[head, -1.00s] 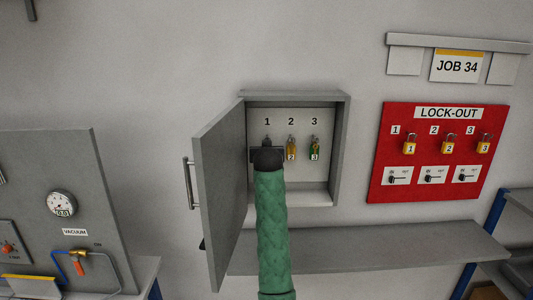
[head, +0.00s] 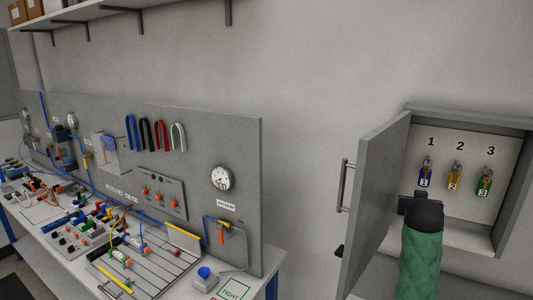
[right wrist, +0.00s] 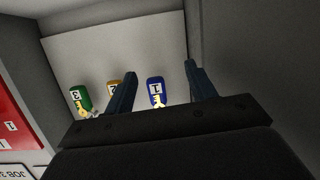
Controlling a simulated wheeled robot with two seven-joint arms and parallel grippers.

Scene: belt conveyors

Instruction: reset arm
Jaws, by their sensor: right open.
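My right gripper (head: 415,203) is open and empty in front of the open key cabinet (head: 470,112), a little below the hooks. In the right wrist view my right gripper (right wrist: 160,69) has its two fingers spread apart. The blue tag 1 (head: 425,178) hangs under number 1, and the blue tag also shows in the right wrist view (right wrist: 155,90), seen between the fingers and apart from them. The yellow tag 2 (head: 454,183) and green tag 3 (head: 485,187) hang beside it. My left gripper is not in view.
The cabinet door (head: 374,200) stands open, close to the left of my right arm. A bench with a grey panel (head: 200,140), gauge (head: 221,178) and wired parts fills the left. The wall between is bare. A red board (right wrist: 18,125) shows in the wrist view.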

